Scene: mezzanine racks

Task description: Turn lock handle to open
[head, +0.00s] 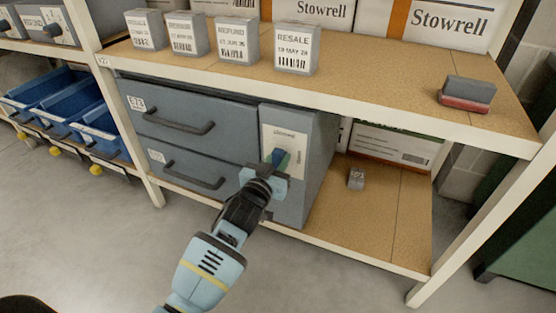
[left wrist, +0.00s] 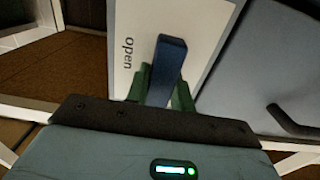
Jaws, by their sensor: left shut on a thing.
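The blue lock handle (head: 279,155) sits on a white plate (head: 293,139) on the front of the grey drawer cabinet (head: 315,150). The plate carries a word at its top and another at its right side, both too small to read surely in the head view. In the left wrist view the handle (left wrist: 171,58) stands between my green fingertips, and the word "open" is printed on the plate (left wrist: 127,30) left of it. My left gripper (head: 277,168) is shut on the handle; its fingers also show in the wrist view (left wrist: 160,88). My right gripper is out of view.
Two drawers with dark pulls (head: 178,127) lie left of the lock. Several small grey boxes (head: 296,48) and a grey-and-red block (head: 467,93) stand on the shelf above. A small grey cube (head: 356,178) lies on the lower shelf. A white rack post (head: 490,200) stands at right.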

